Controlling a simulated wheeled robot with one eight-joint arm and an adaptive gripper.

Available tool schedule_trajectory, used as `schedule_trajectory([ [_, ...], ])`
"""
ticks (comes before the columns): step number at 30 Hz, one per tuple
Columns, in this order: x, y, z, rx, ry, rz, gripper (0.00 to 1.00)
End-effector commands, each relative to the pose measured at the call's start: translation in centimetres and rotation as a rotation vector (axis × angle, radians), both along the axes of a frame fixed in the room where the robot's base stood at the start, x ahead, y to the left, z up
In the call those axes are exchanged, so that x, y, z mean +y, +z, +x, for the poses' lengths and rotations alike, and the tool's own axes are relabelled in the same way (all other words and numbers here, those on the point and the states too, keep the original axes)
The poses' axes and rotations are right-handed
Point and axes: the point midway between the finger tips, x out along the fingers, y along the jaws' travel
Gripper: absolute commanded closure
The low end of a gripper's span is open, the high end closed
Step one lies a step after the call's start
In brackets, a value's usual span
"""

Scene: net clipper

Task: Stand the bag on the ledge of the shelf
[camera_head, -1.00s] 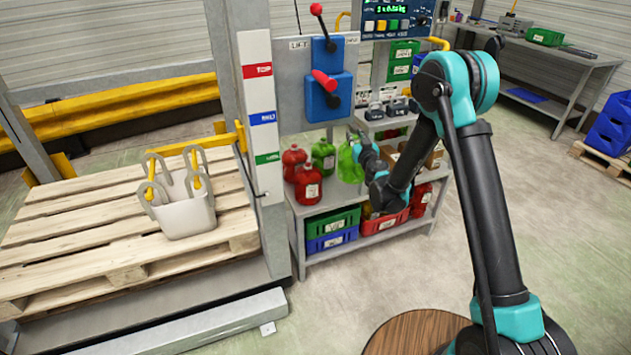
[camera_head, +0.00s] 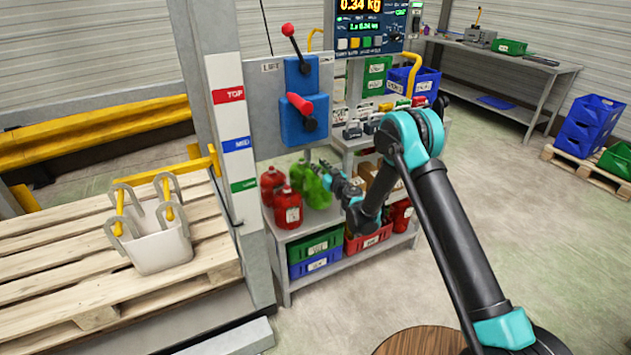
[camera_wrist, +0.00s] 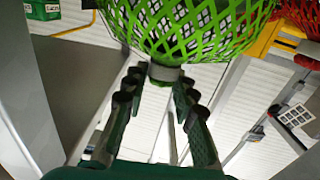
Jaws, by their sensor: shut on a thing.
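A green net bag (camera_head: 317,192) hangs at the end of my arm in the head view. In the wrist view the same green net bag (camera_wrist: 190,28) shows its mesh and a grey neck between the fingers. My gripper (camera_wrist: 160,85), also in the head view (camera_head: 333,172), is shut on that neck. The grey shelf (camera_head: 310,226) stands below and around the bag. Two red bags (camera_head: 287,208) stand on its upper ledge just left of the held bag, with another green bag behind. Whether the held bag's base touches the ledge cannot be told.
A panel with red-handled levers (camera_head: 302,105) rises behind the bags. Green and blue crates (camera_head: 316,254) and a red crate sit on the lower shelf. A white bin (camera_head: 158,245) with hooks stands on the pallet at left. Open floor lies right.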

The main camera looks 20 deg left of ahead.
Motion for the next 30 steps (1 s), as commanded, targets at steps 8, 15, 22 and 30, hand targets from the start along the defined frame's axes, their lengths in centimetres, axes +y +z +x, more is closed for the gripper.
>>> schedule_trajectory([
  [8,0.0,-2.0,0.0,0.0,-0.001,0.0,1.0],
  [15,0.0,-5.0,0.0,0.0,-0.001,0.0,1.0],
  [22,0.0,-5.1,0.0,0.0,-0.001,0.0,1.0],
  [30,0.0,-5.4,0.0,0.0,-0.001,0.0,0.6],
])
